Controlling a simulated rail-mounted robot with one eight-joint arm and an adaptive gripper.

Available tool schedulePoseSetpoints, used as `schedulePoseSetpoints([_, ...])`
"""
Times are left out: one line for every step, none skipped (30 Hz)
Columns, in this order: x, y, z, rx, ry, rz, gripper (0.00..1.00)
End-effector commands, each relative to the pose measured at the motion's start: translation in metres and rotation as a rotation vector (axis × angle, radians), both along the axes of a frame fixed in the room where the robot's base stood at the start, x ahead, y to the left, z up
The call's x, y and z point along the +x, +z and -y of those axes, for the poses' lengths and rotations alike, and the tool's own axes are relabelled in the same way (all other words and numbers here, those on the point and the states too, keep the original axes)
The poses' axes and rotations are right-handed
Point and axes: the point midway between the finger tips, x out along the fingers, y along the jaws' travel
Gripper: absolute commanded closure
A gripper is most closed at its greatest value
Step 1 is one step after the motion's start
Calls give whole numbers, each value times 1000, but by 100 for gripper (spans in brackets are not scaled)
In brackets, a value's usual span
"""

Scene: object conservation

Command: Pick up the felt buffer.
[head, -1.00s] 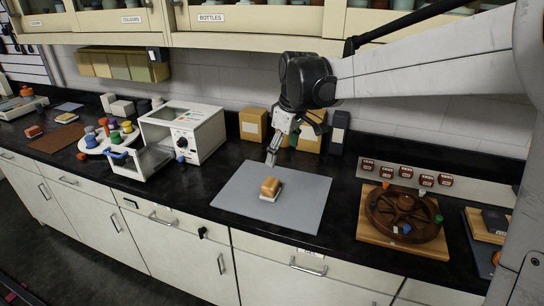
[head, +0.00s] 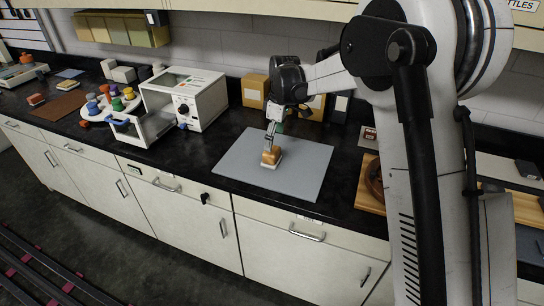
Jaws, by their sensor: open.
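The felt buffer, a tan wooden block on a pale base (head: 271,158), lies on the grey mat (head: 303,168) on the black counter. My gripper (head: 270,146) points down at it from above and behind. Its fingertips are right at the top of the block; whether they touch it cannot be told at this size. The jaws are open, and the block still rests on the mat.
A white machine with an open door (head: 187,100) stands left of the mat, beside a white round tray of coloured knobs (head: 112,105). Yellow boxes (head: 255,90) stand behind. A wooden board with a wheel (head: 370,185) is partly hidden by my arm at right.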

Motion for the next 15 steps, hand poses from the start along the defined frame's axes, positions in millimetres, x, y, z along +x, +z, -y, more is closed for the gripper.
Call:
schedulePoseSetpoints([1,-8,-1,0,0,0,24])
schedulePoseSetpoints([1,-12,-2,0,0,0,24])
schedulePoseSetpoints([1,-17,-2,0,0,0,24])
schedulePoseSetpoints([1,-20,-3,0,0,0,24])
schedulePoseSetpoints([1,-23,-3,0,0,0,24])
schedulePoseSetpoints([1,-26,-3,0,0,0,24])
schedulePoseSetpoints([2,-27,-3,0,0,0,24])
schedulePoseSetpoints([1,-28,-3,0,0,0,24])
schedulePoseSetpoints([2,-29,-4,0,0,0,24])
schedulePoseSetpoints([2,-30,-4,0,0,0,24])
schedulePoseSetpoints([2,-31,-4,0,0,0,24])
schedulePoseSetpoints([3,-33,-4,0,0,0,24])
schedulePoseSetpoints([3,-35,-4,0,0,0,24])
schedulePoseSetpoints([4,-37,-5,0,0,0,24])
schedulePoseSetpoints([5,-41,-5,0,0,0,24])
